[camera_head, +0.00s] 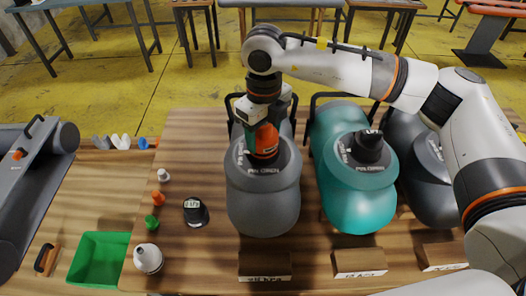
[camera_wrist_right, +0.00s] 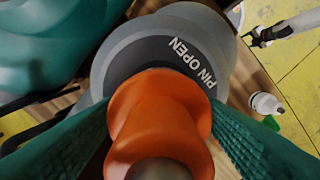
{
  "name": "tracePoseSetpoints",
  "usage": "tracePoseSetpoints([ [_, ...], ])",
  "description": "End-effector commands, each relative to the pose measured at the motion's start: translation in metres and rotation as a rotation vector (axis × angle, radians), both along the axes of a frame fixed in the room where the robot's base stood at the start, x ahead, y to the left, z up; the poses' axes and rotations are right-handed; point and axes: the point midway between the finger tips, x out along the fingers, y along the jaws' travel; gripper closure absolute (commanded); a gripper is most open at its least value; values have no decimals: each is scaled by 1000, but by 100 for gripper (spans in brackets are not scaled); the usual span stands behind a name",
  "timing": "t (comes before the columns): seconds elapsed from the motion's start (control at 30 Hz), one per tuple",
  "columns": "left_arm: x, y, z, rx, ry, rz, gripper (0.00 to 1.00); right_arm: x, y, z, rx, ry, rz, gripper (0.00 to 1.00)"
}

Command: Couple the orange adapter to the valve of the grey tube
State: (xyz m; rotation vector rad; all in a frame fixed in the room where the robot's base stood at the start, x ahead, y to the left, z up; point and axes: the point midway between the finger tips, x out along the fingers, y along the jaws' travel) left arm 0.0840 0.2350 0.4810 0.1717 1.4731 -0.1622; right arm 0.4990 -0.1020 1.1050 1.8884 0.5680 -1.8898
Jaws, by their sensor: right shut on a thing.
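My right gripper (camera_head: 263,126) comes down over the light grey tube (camera_head: 263,205), which lies in the middle of the wooden table. It is shut on the orange adapter (camera_head: 265,142). In the right wrist view, the orange adapter (camera_wrist_right: 160,125) sits between the two green finger pads. The adapter's lower end is over the dark valve area of the grey tube, by the "PIN OPEN" lettering (camera_wrist_right: 193,62). The valve itself is hidden behind the adapter, and I cannot tell whether the two are joined.
A teal tube (camera_head: 358,198) with a black valve cap (camera_head: 367,147) and a darker grey tube (camera_head: 428,185) lie to the right. Label blocks stand in front.

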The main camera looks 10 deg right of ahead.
Motion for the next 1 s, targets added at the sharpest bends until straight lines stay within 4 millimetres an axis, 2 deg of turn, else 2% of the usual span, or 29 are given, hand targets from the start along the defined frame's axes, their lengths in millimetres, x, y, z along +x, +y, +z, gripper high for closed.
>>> tracePoseSetpoints([
  [0.43,0,0,0,0,-1,0,39,0,0,0,1,-1,0,63],
  [1.0,0,0,-10,0,-1,0,39,0,0,-10,1,-1,0,63],
])
